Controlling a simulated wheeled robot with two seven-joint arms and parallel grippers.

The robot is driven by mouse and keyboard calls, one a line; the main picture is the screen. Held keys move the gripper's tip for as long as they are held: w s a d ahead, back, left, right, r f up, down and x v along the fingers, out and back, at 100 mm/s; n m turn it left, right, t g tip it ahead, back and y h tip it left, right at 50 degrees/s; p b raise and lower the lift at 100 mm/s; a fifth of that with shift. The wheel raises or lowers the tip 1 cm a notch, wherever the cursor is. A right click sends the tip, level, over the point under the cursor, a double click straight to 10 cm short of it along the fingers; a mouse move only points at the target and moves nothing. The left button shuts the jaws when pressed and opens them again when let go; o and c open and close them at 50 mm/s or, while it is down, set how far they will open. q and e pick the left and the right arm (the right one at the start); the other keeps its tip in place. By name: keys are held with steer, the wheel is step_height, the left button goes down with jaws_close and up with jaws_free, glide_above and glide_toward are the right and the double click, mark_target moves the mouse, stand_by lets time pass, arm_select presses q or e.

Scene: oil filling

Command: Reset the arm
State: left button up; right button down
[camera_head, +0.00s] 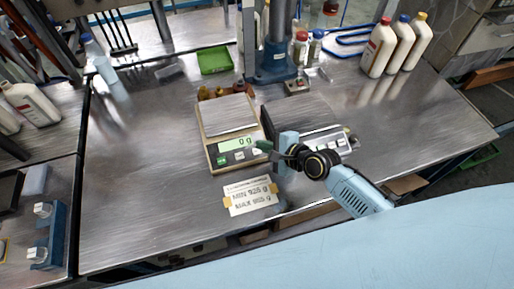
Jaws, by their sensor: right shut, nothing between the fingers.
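My right arm (358,190) comes in from the lower right over the front of the metal table. My right gripper (265,146) is shut and empty. It points left, at the right side of the scale, in front of the scale's right edge. I cannot tell whether it touches the scale. My left arm and gripper do not show.
A paper label (250,196) lies in front of the scale. A blue-grey stand (273,50) and a green tray (215,60) are behind it. White bottles (378,48) stand at the back right. A small device (326,141) lies right of my gripper. The table's left half (140,170) is mostly clear.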

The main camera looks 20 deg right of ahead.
stand_by(0.7)
steer(key=s+r+n+g+h, duration=0.2)
steer(key=s+n+g, duration=0.2)
steer(key=s+n, duration=0.75)
steer(key=s+d+r+n+g+h, duration=0.4)
steer(key=s+d+n, duration=0.4)
steer(key=s, duration=0.4)
step_height(320, 180, down, 30)
steer(key=s+b, duration=0.1)
steer(key=b, duration=0.4)
steer(key=s+d+f+b, duration=0.1)
steer(key=s+f+b, duration=0.1)
steer(key=s+f, duration=0.6)
steer(key=s+d+f+g+h+b, duration=0.1)
steer(key=s+f+b, duration=0.1)
steer(key=s+f, duration=0.7)
step_height(320, 180, down, 2)
steer(key=shift+d+f+b, duration=0.25)
steer(key=shift+d+b, duration=0.05)
steer(key=shift+d, duration=0.05)
